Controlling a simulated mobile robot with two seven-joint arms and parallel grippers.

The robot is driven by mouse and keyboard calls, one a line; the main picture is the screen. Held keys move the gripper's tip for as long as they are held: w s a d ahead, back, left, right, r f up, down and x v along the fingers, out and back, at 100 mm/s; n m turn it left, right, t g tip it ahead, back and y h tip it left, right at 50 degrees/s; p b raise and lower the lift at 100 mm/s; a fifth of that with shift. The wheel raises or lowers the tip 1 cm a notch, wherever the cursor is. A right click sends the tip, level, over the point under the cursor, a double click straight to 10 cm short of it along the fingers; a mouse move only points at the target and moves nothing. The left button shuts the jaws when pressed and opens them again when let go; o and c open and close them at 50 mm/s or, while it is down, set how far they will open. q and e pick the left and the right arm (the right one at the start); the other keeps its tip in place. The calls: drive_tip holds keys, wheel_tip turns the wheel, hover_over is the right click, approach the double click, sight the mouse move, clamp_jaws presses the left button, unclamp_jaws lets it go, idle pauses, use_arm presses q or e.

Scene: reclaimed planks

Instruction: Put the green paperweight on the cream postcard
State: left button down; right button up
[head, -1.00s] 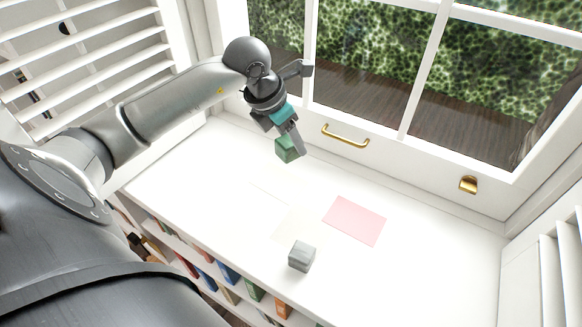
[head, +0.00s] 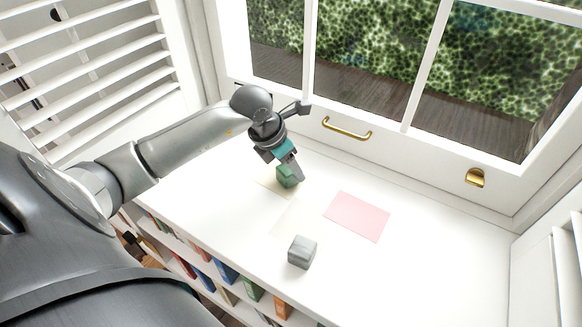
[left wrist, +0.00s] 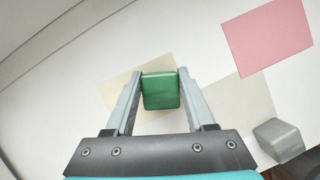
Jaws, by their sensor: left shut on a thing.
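The green paperweight (head: 287,177) is a small block held between the fingers of my left gripper (head: 290,170). In the left wrist view the paperweight (left wrist: 160,91) sits between both fingertips of the gripper (left wrist: 160,82). The cream postcard (left wrist: 117,108) lies flat beneath it in that view, partly hidden by the paperweight and fingers. In the head view the postcard (head: 269,184) shows faintly around the block. I cannot tell whether the paperweight touches the card or hovers just above it. My right gripper is not in view.
A pink card (head: 357,216) lies to the right. A second pale card (head: 292,219) lies nearer the front, with a grey block (head: 302,252) beside it. The window frame with a brass handle (head: 346,129) rises behind. The right part of the white surface is clear.

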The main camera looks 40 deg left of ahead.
use_arm(q)
drive_tip(key=shift+f, duration=0.1)
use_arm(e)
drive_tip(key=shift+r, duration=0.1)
use_arm(q)
drive_tip(key=shift+c, duration=1.2)
unclamp_jaws()
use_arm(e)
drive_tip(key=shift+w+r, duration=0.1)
use_arm(q)
drive_tip(key=p+v, duration=0.3)
drive_tip(key=v, duration=0.9)
drive_tip(key=shift+p, duration=0.35)
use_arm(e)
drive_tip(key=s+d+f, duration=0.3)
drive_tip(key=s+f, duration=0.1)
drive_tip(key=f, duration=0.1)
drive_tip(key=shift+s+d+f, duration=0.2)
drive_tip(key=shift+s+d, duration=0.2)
